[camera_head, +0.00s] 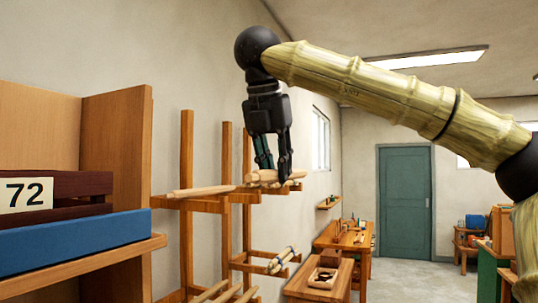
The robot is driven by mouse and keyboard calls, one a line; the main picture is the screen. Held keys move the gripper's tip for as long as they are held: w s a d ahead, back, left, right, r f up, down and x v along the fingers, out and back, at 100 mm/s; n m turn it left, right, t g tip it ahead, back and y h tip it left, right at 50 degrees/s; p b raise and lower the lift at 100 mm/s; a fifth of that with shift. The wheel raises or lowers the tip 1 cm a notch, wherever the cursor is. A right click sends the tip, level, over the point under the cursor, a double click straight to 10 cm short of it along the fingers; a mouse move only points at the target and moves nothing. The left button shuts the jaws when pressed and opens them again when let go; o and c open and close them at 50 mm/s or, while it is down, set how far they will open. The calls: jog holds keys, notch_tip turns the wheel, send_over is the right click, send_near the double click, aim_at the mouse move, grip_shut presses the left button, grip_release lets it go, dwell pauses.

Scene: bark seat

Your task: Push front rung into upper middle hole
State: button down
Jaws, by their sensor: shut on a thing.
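My gripper (279,170) points down from the end of the arm, with its fingers around a pale wooden rod (268,175) at the upper arms of a wooden wall rack. It is shut on this rod. Another pale rod (200,191) lies to the left on the upper rack arms. I cannot tell which of these is the front rung. No hole shows in this view, so the upper middle hole cannot be placed. The fingers hide part of the rods.
The rack's uprights (187,140) stand left of my gripper; lower arms hold more rods (283,260). A shelf unit at left holds a dark crate (90,185) and a blue box (75,240). A workbench (325,280), a green door (405,200) and open floor lie beyond.

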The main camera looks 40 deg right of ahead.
jog(key=s+d+p, duration=0.1)
jog(key=s+p, duration=0.1)
jog(key=p, duration=0.2)
jog(key=shift+s+d+r+p, duration=0.1)
jog(key=shift+d+p, duration=0.05)
jog(key=shift+p, duration=0.15)
dwell(0.5)
